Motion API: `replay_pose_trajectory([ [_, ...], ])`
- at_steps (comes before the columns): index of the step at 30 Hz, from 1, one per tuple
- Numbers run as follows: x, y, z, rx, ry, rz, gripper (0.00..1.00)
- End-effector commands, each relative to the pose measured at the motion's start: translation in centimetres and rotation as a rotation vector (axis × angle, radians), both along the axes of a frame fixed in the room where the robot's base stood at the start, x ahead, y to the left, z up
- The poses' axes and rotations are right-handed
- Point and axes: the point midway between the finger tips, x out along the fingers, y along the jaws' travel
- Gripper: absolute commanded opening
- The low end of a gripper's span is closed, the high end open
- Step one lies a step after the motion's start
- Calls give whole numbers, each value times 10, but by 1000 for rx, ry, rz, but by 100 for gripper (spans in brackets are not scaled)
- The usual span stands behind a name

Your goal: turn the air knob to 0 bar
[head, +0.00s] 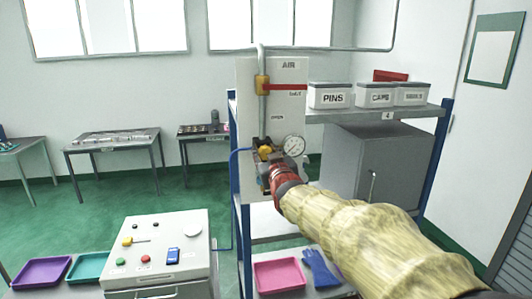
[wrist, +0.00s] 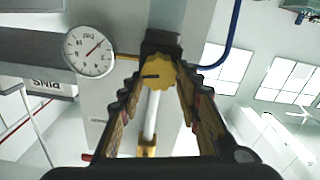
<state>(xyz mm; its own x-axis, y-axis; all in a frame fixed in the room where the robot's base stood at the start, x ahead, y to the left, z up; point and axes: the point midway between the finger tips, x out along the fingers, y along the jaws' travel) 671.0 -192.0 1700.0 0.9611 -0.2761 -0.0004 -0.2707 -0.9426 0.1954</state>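The yellow air knob (wrist: 160,72) shows whole in the wrist view, a scalloped disc with a dark mark pointing left. In the head view the knob (head: 265,150) sits low on the white AIR panel (head: 278,108). My gripper (wrist: 160,80) is open, one finger on each side of the knob; I cannot tell whether they touch it. In the head view my gripper (head: 268,170) is just in front of and below the knob, partly hidden by my wrist. The round gauge (wrist: 89,51) beside the knob has a needle slanting up right; its numbers are too small to read.
A pipe (head: 262,110) with a yellow fitting runs up the panel; a blue hose (wrist: 233,35) passes close by. PINS and CAPS bins (head: 330,95) stand on the shelf right of it. A grey cabinet (head: 375,160) is below. A control box (head: 160,245) stands front left.

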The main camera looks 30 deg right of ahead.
Motion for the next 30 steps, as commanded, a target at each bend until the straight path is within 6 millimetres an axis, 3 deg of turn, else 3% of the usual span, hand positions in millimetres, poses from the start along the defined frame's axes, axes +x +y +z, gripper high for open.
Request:
replay_pose_trajectory([
  [12, 0, 0, 0, 0, -1, -1, 8],
  [20, 0, 0, -1, -31, 6, 0, 8],
  [30, 0, 2, -6, -232, 60, -1, 8],
])
